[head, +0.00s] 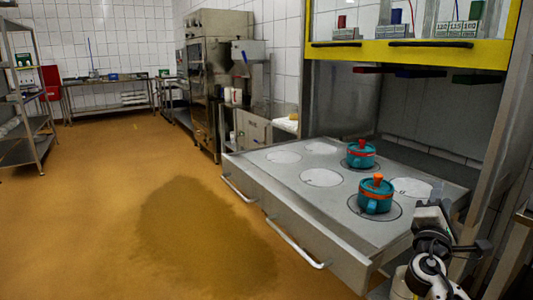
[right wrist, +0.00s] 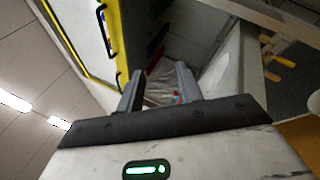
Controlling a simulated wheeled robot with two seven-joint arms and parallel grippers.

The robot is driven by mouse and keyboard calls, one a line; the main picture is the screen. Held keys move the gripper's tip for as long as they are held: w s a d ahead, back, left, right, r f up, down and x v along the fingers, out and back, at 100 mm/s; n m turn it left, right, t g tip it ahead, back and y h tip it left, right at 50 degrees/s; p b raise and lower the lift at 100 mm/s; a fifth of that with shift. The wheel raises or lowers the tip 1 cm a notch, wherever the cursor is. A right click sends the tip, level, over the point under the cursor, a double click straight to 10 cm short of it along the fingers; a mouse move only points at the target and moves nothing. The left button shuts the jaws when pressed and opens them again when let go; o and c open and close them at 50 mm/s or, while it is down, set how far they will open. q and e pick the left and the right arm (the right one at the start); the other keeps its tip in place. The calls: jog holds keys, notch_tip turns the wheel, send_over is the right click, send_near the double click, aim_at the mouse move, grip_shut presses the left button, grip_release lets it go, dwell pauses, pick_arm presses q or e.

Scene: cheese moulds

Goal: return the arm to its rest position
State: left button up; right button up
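My right gripper (head: 434,208) is at the lower right of the head view, just off the front right corner of the steel drawer table (head: 270,190). In the right wrist view its two fingers (right wrist: 158,88) stand apart, and I see no held object between them. A small red and teal patch shows beyond them, too small to make out. Two teal moulds with lids and knobs stand upright on the table. The nearer mould (head: 374,196) has an orange knob; the farther mould (head: 361,154) has a red one. Both are apart from the gripper. My left gripper is not in view.
A yellow-framed cabinet (head: 405,52) with dark handles hangs above the table. White discs (head: 321,177) mark free places on it. A steel post (head: 500,120) stands at right. The orange floor (head: 120,200) at left is open.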

jog(key=s+d+r+m+g+h, duration=0.25)
jog(key=d+r, duration=0.35)
jog(key=d, duration=0.4)
jog(key=s+d+r+m+g+h, duration=0.15)
jog(key=d+r+h, duration=0.35)
jog(key=d, duration=0.5)
jog(key=w+a+f+m+t+y, duration=0.3)
jog(key=w+a+f+m+y, duration=0.6)
jog(key=y, duration=0.6)
jog(key=s+a+f+g+y, duration=0.1)
jog(key=s+a+f+y, duration=0.15)
jog(key=a+f, duration=0.35)
jog(key=s+a+f+g+y, duration=0.1)
jog(key=s+a+f, duration=0.25)
jog(key=f, duration=0.45)
jog(key=s+a+f+g+y, duration=0.2)
jog(key=s+a+f+y, duration=0.2)
jog(key=s+a+f, duration=1.05)
jog(key=s+a+m+g+y+p, duration=0.1)
jog(key=s+a, duration=1)
jog(key=s, duration=0.3)
jog(key=shift+s+a+r+g, duration=0.3)
jog(key=shift+s+r+g, duration=0.05)
jog(key=shift+s+g, duration=0.05)
